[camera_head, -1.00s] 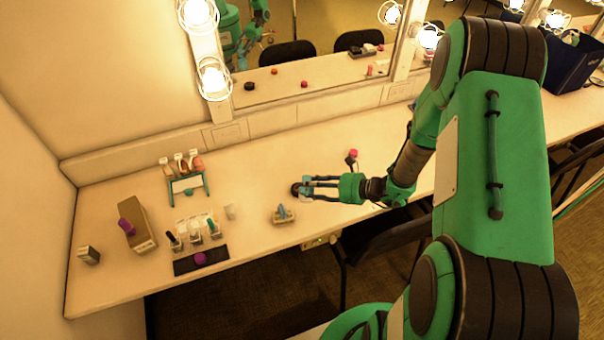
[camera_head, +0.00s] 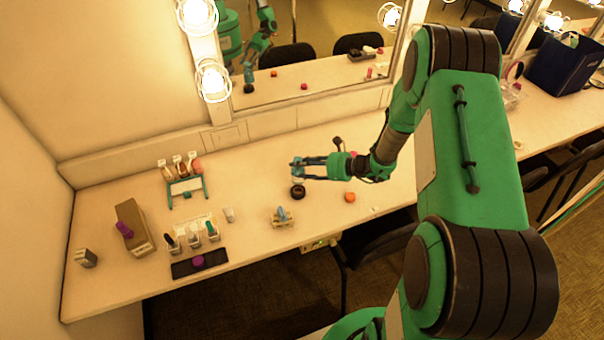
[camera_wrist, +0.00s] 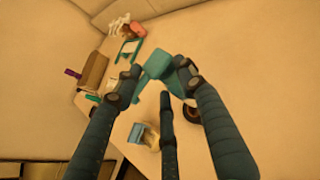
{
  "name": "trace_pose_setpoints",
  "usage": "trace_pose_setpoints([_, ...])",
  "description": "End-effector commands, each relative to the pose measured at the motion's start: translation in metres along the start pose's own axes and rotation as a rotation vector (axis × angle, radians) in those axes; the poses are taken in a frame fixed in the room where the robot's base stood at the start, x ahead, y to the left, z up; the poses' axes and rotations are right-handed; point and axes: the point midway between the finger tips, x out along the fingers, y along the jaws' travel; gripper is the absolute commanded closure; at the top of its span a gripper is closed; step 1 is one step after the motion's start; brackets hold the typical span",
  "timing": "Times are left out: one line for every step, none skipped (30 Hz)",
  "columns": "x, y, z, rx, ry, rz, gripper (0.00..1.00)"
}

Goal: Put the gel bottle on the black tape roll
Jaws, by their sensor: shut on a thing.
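My gripper (camera_head: 296,168) is above the table, just behind and above the black tape roll (camera_head: 298,192). In the wrist view its fingers are closed around a teal object (camera_wrist: 158,63), which looks like the gel bottle; the fingers hide part of it. In the head view the held bottle is hard to tell from the blue-teal fingers. The tape roll lies flat on the table, apart from the bottle. It also shows in the wrist view (camera_wrist: 191,114), partly behind a finger.
A small holder with a blue item (camera_head: 282,217) stands in front of the roll. An orange object (camera_head: 349,197) lies to its right. A teal rack (camera_head: 187,188), small bottles, a cardboard box (camera_head: 134,226) and a dark mat (camera_head: 186,268) are at left. The mirror wall is behind.

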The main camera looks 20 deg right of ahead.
Motion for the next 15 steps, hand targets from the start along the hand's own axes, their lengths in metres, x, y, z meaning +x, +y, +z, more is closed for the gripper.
trace_pose_setpoints([0.000, 0.000, -0.001, 0.000, 0.000, 0.000, 1.00])
trace_pose_setpoints([0.001, 0.000, -0.002, 0.000, 0.000, 0.000, 1.00])
trace_pose_setpoints([0.002, 0.000, -0.004, 0.001, 0.000, 0.000, 1.00])
trace_pose_setpoints([0.003, 0.001, -0.007, 0.002, 0.000, 0.000, 1.00])
trace_pose_setpoints([0.004, 0.001, -0.010, 0.003, 0.000, 0.001, 1.00])
trace_pose_setpoints([0.006, 0.001, -0.014, 0.003, 0.000, 0.001, 1.00])
trace_pose_setpoints([0.007, 0.001, -0.017, 0.003, 0.000, 0.001, 1.00])
trace_pose_setpoints([0.008, 0.001, -0.020, 0.003, 0.000, 0.001, 1.00])
trace_pose_setpoints([0.010, 0.001, -0.024, 0.002, 0.000, 0.000, 1.00])
trace_pose_setpoints([0.011, 0.001, -0.026, 0.001, 0.000, 0.000, 1.00])
trace_pose_setpoints([0.012, 0.001, -0.029, 0.000, 0.000, 0.000, 1.00])
trace_pose_setpoints([0.013, 0.001, -0.031, 0.000, 0.000, 0.000, 1.00])
trace_pose_setpoints([0.014, 0.001, -0.032, 0.000, 0.000, 0.000, 1.00])
trace_pose_setpoints([0.014, 0.001, -0.032, 0.000, 0.000, 0.000, 1.00])
trace_pose_setpoints([0.014, 0.001, -0.033, 0.000, 0.000, 0.000, 1.00])
